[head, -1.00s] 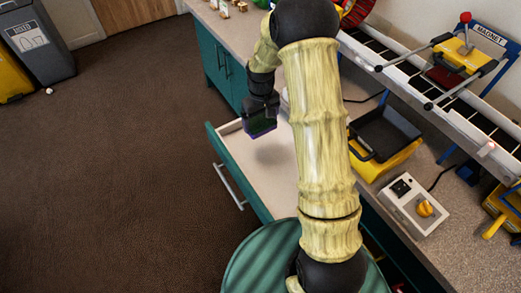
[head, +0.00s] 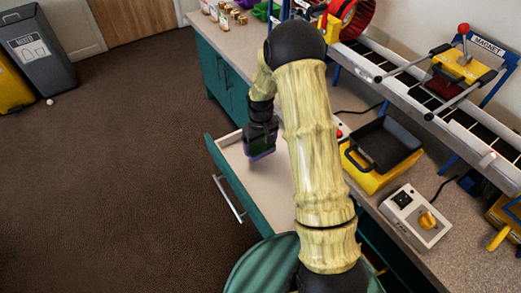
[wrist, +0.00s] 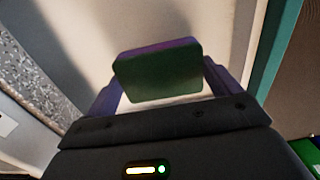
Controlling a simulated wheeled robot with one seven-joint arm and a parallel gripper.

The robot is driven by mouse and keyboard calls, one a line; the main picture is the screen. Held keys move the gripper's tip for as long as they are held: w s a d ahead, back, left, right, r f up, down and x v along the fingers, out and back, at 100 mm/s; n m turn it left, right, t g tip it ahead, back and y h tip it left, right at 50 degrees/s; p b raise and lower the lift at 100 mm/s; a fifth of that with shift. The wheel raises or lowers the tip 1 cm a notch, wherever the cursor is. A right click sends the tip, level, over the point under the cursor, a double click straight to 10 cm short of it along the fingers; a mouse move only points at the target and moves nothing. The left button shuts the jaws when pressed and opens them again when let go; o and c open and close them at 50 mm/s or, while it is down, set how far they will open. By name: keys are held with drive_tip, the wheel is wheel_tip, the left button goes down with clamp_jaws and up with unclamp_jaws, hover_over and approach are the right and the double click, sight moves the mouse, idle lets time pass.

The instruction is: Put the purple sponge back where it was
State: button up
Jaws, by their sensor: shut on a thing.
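The purple sponge (head: 262,155) is between the fingers of my gripper (head: 261,148), over the open drawer (head: 228,172). In the wrist view the sponge (wrist: 160,72) shows a dark green face with a purple edge, and my gripper (wrist: 160,95) is shut on it from both sides. The pale drawer floor lies beneath the sponge, with a soft shadow on it. The drawer looks empty where it shows; my arm hides its right part. I cannot tell the exact gap between sponge and drawer floor.
A worktop (head: 330,102) runs along the right, with a black tray on a yellow base (head: 382,150), a control box with a yellow knob (head: 415,216) and a conveyor with a magnet rig (head: 455,75). Bins (head: 40,50) stand far left. The brown floor left of the drawer is clear.

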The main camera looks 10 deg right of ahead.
sight(261, 145)
drive_tip(key=shift+f, duration=1.8)
drive_tip(key=shift+f+b, duration=0.15)
drive_tip(key=shift+b, duration=0.15)
drive_tip(key=o, duration=0.7)
wheel_tip(261, 145, up, 12)
drive_tip(key=shift+r+p, duration=0.15)
drive_tip(key=shift+p, duration=0.85)
